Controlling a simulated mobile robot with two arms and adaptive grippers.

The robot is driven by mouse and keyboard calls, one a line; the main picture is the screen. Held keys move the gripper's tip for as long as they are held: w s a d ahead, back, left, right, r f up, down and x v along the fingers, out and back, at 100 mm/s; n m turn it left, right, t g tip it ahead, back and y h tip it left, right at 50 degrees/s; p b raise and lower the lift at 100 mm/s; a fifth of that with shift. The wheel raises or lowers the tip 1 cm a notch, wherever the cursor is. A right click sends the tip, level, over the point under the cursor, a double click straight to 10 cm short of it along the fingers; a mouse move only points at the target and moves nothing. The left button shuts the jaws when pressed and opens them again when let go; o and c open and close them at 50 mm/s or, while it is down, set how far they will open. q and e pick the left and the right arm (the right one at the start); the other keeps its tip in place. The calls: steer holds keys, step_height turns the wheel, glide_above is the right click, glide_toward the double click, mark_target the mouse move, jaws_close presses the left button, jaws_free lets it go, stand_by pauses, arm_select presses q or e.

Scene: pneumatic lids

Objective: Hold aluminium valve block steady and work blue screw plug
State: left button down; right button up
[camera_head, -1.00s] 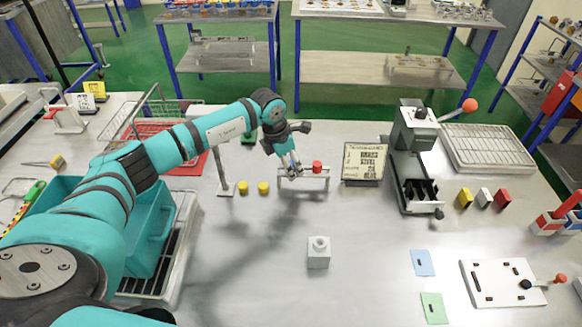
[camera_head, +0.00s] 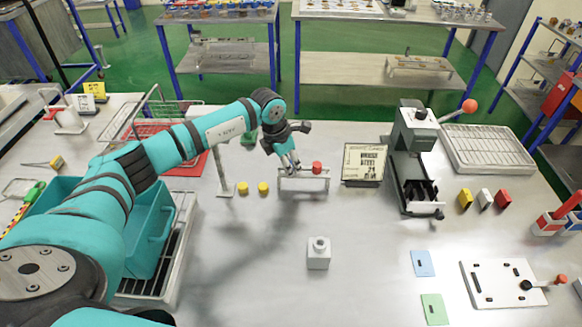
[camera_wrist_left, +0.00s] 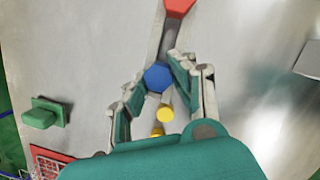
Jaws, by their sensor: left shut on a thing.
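The aluminium valve block (camera_head: 318,255), a small pale block with a round raised opening on top, stands alone in the middle of the table. The blue screw plug (camera_wrist_left: 157,77) shows as a blue hexagon in the left wrist view, at the light stand (camera_head: 303,183). My left gripper (camera_head: 290,166) reaches down at the stand's left end and is shut on the blue plug, one finger on each side. The plug is hidden by the gripper in the head view. A red plug (camera_head: 317,168) sits on the stand's right part. My right gripper is not in view.
Two yellow cylinders (camera_head: 244,188) stand left of the stand. A sign (camera_head: 364,163) and a grey-green lever press (camera_head: 413,165) stand to its right. A teal bin (camera_head: 147,240) is at left. The table around the block is clear.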

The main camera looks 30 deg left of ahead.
arm_select(q)
steer(key=shift+r+p, duration=1.2)
steer(key=shift+r, duration=1.15)
